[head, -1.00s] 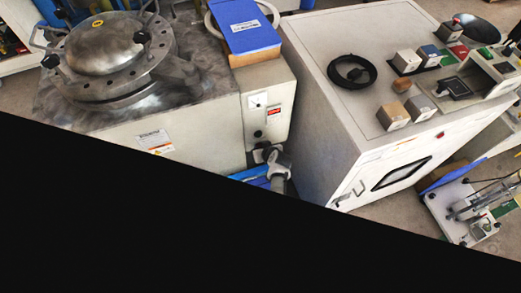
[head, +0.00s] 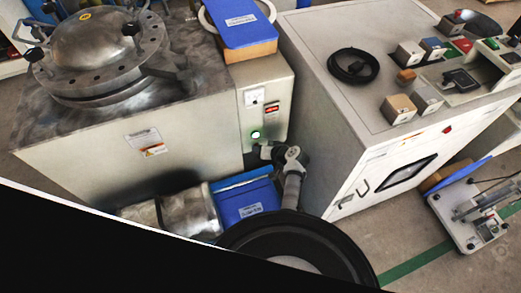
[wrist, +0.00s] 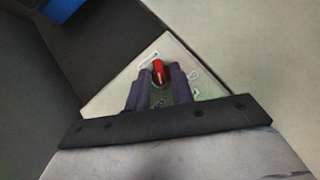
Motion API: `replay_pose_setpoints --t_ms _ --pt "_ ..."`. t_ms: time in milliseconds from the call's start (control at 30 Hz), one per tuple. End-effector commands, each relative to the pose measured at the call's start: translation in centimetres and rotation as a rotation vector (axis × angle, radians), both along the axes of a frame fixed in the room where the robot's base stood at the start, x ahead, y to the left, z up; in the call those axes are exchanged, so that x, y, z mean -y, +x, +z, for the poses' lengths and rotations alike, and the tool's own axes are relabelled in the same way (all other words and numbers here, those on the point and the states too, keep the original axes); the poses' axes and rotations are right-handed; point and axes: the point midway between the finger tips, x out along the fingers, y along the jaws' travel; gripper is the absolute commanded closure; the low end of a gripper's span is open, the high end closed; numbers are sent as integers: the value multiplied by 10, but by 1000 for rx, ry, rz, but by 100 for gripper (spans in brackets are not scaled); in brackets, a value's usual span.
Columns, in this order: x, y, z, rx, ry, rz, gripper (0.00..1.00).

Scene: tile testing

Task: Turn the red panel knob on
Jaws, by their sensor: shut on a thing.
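The red panel knob (wrist: 158,70) shows in the wrist view on a pale panel (wrist: 105,99) with small markings. Its raised grip runs nearly up and down in the picture, leaning slightly. My gripper (wrist: 160,84) has its two dark fingers on either side of the knob and is shut on it. The fingers hide the knob's lower sides.
The head view shows a control box (head: 264,104) with a lit green lamp (head: 256,134), beside a metal vessel (head: 93,45). A pale cabinet (head: 338,110) stands to the right. A blue box (head: 250,205) and a round black object (head: 300,245) are low down.

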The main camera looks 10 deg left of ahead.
Motion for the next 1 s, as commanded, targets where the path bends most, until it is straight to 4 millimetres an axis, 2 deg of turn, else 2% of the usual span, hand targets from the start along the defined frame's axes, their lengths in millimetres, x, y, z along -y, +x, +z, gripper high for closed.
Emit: replay_pose_setpoints --t_ms 233,267,300,667,767,1000 --pt "0 -1 -1 -2 -2 1 99" --pt "0 -1 -1 -2 -2 1 74" --pt "0 -1 -1 -2 -2 1 69" --pt "3 -2 2 0 -1 -1 68" --pt "10 -6 9 0 -1 -1 68" --pt "48 -26 41 1 -1 -3 68"
